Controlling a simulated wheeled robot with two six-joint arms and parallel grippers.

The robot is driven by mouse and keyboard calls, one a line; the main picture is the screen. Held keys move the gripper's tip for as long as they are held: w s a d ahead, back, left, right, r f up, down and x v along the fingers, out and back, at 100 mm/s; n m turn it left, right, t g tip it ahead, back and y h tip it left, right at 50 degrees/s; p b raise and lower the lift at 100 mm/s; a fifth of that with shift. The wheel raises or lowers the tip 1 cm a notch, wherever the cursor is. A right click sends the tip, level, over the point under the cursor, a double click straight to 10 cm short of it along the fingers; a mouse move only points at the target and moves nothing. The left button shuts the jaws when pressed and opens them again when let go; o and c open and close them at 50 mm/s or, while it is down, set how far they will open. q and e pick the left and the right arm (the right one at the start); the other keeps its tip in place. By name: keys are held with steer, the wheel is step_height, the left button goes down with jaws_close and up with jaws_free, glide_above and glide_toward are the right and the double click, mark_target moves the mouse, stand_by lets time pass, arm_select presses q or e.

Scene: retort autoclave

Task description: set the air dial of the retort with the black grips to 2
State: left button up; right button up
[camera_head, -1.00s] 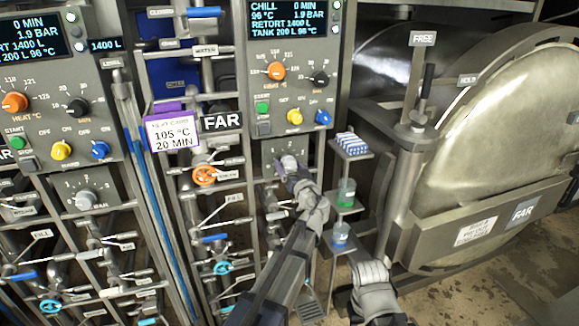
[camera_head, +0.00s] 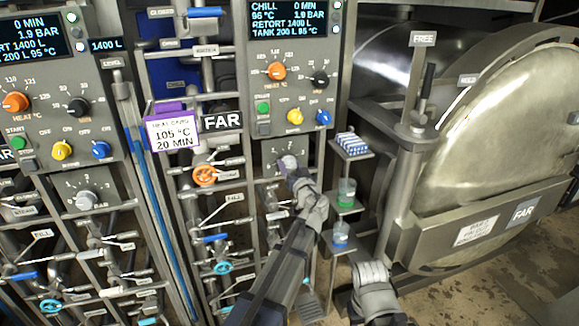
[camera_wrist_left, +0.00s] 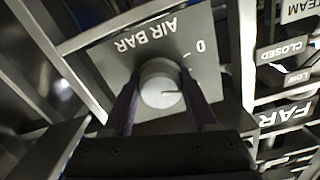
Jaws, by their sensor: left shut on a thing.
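The air dial is a round grey knob (camera_wrist_left: 160,84) on a grey plate lettered AIR BAR (camera_wrist_left: 145,42), which appears upside down in the left wrist view. A thin mark on the knob points to the picture's right, below the 0. In the head view the knob (camera_head: 289,162) sits low on the FAR panel, with a 2 just above it. My left gripper (camera_wrist_left: 163,98) is shut on the knob, one dark finger on each side. The other numbers are hidden in the wrist view. My right gripper (camera_head: 372,285) is low in the head view; its fingers are unclear.
The FAR retort (camera_head: 490,150) stands at right, with a black-gripped lever (camera_head: 427,80). A similar air dial (camera_head: 85,200) is on the left panel. Small shelves with a green beaker (camera_head: 346,192) and a blue beaker (camera_head: 340,235) stand just right of my left gripper. Pipes and valves crowd the left.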

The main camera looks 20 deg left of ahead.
arm_select(q)
steer(key=shift+c, duration=0.6)
steer(key=shift+m, duration=0.3)
steer(key=m, duration=0.8)
steer(key=shift+m, duration=0.3)
steer(key=m, duration=0.4)
steer(key=shift+m, duration=2.2)
